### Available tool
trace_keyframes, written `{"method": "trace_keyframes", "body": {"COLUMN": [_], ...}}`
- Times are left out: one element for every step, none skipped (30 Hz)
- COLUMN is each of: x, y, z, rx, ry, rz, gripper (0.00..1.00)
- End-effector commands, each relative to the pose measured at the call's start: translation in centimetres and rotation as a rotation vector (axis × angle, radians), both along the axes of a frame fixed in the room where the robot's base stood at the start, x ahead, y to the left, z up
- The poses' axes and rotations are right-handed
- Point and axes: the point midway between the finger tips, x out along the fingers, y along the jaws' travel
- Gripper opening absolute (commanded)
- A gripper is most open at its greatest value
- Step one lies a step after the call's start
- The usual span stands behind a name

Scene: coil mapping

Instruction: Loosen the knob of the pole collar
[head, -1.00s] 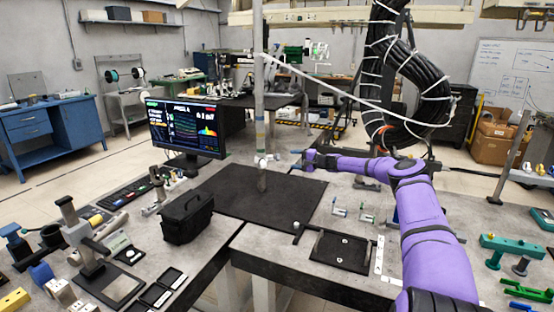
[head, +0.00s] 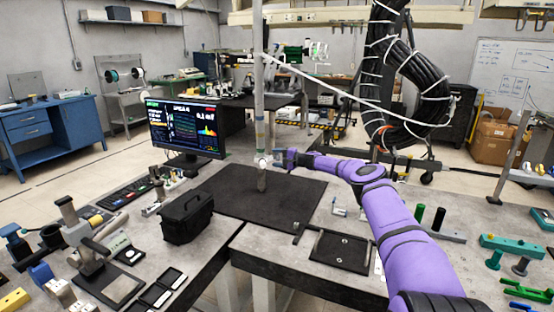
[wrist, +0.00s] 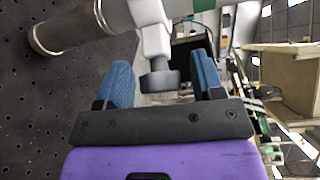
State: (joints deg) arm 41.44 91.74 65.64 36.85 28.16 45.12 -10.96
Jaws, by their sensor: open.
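The pole (head: 259,100) stands upright at the far side of the black mat. Its white collar (head: 262,161) sits low on the pole, and in the wrist view the white collar (wrist: 153,38) shows close up. A dark grey knob (wrist: 160,80) sticks out from the collar toward my gripper. My gripper (head: 279,158) is just right of the collar in the head view. In the wrist view its two blue fingers (wrist: 162,82) are open, one on each side of the knob, with gaps to both. Whether a finger touches the knob's far side cannot be seen.
The black perforated mat (head: 232,200) lies under the pole, mostly clear. A monitor (head: 185,128) and a black bag (head: 187,217) stand to the left. A white slanted rod (head: 330,85) and a thick cable bundle (head: 410,90) are behind and above my arm.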

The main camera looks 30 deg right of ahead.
Motion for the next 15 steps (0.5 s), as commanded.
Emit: {"method": "trace_keyframes", "body": {"x": [-0.01,-0.01,-0.01,-0.01,-0.01,-0.01,-0.01,-0.01,-0.02,-0.02,-0.01,-0.01,-0.01,0.00,0.00], "y": [-0.01,-0.01,-0.01,-0.02,-0.01,-0.01,-0.01,-0.01,-0.01,-0.01,-0.01,0.00,0.01,0.02,0.02], "z": [0.01,0.01,0.01,0.01,0.01,0.01,0.01,0.01,0.00,0.00,-0.01,-0.03,-0.04,-0.04,-0.04], "rx": [0.000,0.000,0.000,0.000,0.000,0.000,0.000,0.000,-0.001,-0.001,-0.001,-0.004,-0.006,-0.010,-0.016], "ry": [0.000,0.000,0.000,0.000,0.000,0.000,0.000,0.000,-0.001,-0.002,-0.005,-0.013,-0.023,-0.037,-0.058], "rz": [0.000,0.000,0.000,0.000,0.000,0.000,0.000,0.000,0.000,0.000,0.000,0.001,0.001,0.002,0.002], "gripper": [0.57,0.50,0.41,0.34,0.27,0.18,0.13,0.13,0.13,0.13,0.13,0.13,0.13,0.13,0.13]}}
